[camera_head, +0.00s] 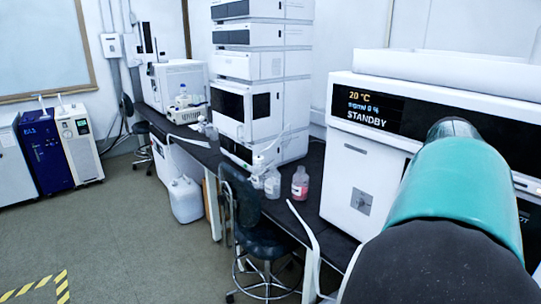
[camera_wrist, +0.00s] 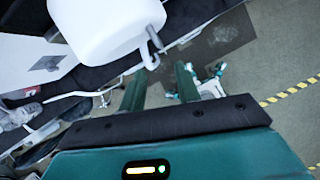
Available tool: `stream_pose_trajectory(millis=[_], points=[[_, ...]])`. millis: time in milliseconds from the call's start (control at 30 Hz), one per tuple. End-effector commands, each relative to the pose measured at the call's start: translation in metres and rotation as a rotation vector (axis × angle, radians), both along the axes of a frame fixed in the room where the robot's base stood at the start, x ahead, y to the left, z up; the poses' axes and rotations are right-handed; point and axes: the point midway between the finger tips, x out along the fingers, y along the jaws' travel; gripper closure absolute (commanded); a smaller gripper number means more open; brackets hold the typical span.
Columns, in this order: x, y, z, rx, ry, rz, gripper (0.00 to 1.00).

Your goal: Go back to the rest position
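My arm (camera_head: 445,190), teal and black, reaches up from the lower right in the head view, in front of the white instrument. My gripper is not visible in that view. In the wrist view my gripper (camera_wrist: 160,80) has its two dark green fingers apart, with floor showing between them and nothing held. A white rounded object (camera_wrist: 105,25) is close beyond the fingers at the top. I cannot tell whether they touch it.
The white instrument (camera_head: 348,165) reads STANDBY and stands on the dark bench (camera_head: 310,212). A pink-labelled bottle (camera_head: 300,184) stands near the bench's edge. A dark stool (camera_head: 255,235) and a white jug (camera_head: 185,199) are beside the bench. Floor (camera_head: 150,245) at left is open.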

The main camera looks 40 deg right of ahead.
Motion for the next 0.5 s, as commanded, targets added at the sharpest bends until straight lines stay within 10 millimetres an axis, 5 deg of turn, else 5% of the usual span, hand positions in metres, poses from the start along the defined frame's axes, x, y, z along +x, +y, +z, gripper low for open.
stream_pose_trajectory(millis=[167, 267, 500], points=[[0.009, 0.005, 0.0, -0.004, -0.021, -0.011, 0.67], [0.036, 0.023, -0.002, -0.011, -0.086, -0.047, 0.67], [0.134, 0.12, -0.01, 0.024, -0.367, -0.248, 0.67]])
